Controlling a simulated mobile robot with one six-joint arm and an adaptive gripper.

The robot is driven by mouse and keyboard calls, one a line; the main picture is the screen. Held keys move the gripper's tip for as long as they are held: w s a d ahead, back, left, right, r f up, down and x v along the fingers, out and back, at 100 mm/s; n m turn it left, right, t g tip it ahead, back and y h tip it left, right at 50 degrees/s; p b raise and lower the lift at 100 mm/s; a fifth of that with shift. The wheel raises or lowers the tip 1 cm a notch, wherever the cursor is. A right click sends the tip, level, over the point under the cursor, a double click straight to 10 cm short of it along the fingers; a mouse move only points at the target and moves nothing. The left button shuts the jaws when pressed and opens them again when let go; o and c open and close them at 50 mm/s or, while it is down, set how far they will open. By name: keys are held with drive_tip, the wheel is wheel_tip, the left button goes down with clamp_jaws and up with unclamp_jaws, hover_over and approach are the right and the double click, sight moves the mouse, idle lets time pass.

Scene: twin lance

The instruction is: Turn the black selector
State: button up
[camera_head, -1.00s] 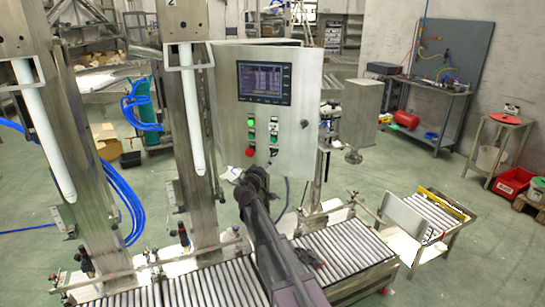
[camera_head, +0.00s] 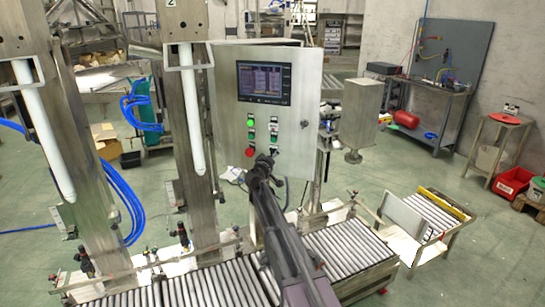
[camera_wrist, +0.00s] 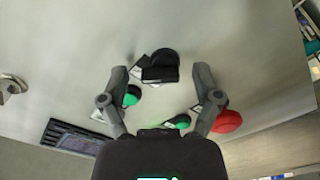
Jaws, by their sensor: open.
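The black selector (camera_wrist: 160,75) is a round black knob with a raised bar. In the wrist view it sits on the pale panel face, between the two fingertips of my gripper (camera_wrist: 161,69). The fingers are spread, with a visible gap on each side of the knob. How far the tips stand from the panel is hard to tell. In the head view my gripper (camera_head: 263,160) is at the lower right part of the control panel (camera_head: 294,112), and it hides part of the lower controls there.
A green button (camera_wrist: 132,95) is close beside one finger, and a red button (camera_wrist: 227,121) lies beyond the other. The panel's screen (camera_head: 264,83) is above the buttons. A roller conveyor (camera_head: 345,247) runs below. White tubes (camera_head: 192,110) stand to the left.

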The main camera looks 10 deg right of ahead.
clamp_jaws()
drive_tip(key=shift+n, duration=0.4)
drive_tip(key=n, duration=1.7)
drive_tip(key=shift+w+a, duration=0.15)
drive_tip(key=shift+a, duration=0.15)
idle(0.4)
